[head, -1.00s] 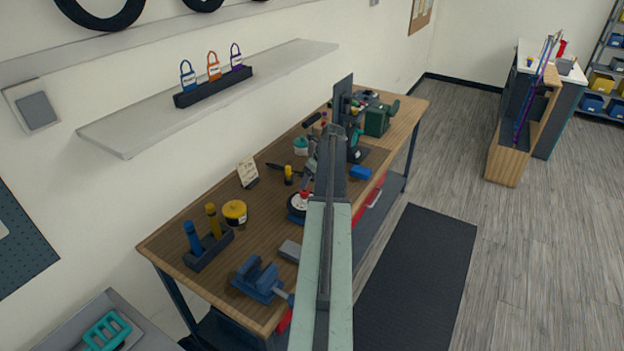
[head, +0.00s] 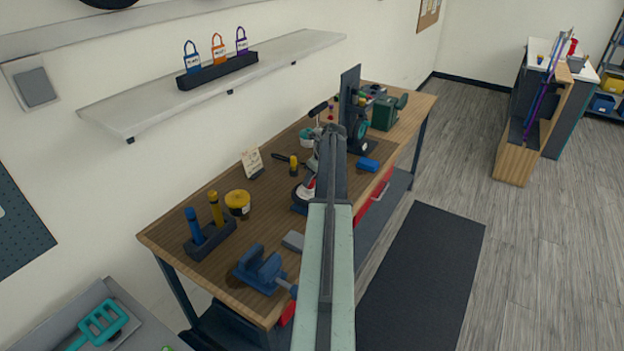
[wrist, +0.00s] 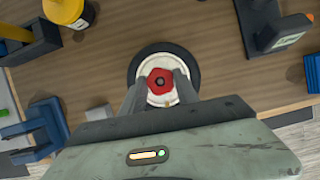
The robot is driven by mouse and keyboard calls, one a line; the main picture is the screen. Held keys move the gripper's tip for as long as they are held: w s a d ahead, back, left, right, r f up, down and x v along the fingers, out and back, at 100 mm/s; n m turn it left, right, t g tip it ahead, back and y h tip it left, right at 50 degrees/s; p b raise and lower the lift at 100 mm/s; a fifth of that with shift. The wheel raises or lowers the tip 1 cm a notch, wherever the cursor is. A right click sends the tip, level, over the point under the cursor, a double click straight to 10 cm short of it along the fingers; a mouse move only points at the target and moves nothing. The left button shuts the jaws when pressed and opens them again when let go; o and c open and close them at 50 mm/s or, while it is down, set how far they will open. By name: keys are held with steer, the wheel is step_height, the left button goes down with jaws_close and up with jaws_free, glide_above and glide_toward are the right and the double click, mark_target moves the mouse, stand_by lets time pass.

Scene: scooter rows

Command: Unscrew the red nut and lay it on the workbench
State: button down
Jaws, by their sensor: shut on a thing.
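The red nut (wrist: 160,80) sits in the middle of a round white disc with a black rim (wrist: 137,72) in the wrist view. My gripper (wrist: 160,87) has one grey finger on each side of the nut and is shut on it. Whether the nut still touches the disc's threaded centre cannot be told. In the head view my arm hides part of the disc (head: 298,195), and a bit of red shows beside it. The disc is on the wooden workbench (head: 200,270).
A blue vise (head: 258,270), a grey block (head: 293,241), a yellow tub (head: 237,203) and a tool holder (head: 207,240) stand on the near part of the bench. A dark upright stand (head: 350,105) and a blue block (head: 368,165) are beyond.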

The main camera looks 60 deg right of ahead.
steer(key=n, duration=0.1)
steer(key=n+y, duration=0.1)
steer(key=n, duration=0.1)
steer(key=shift+w+d+n+y, duration=0.1)
steer(key=shift+d+n+y, duration=0.2)
steer(key=shift+n, duration=0.1)
steer(key=n, duration=0.2)
steer(key=n+g+y, duration=0.1)
steer(key=n, duration=0.1)
steer(key=shift+y, duration=0.3)
steer(key=n+g+y, duration=0.1)
steer(key=n, duration=0.3)
steer(key=shift+a, duration=0.15)
steer(key=shift+a+f+n+g, duration=0.1)
steer(key=shift+a+n+g, duration=0.2)
steer(key=shift+n, duration=0.5)
steer(key=c, duration=0.8)
jaws_free()
steer(key=shift+s, duration=0.2)
steer(key=shift+d, duration=0.1)
steer(key=p+v, duration=0.7)
steer(key=v, duration=0.1)
steer(key=shift+w, duration=0.1)
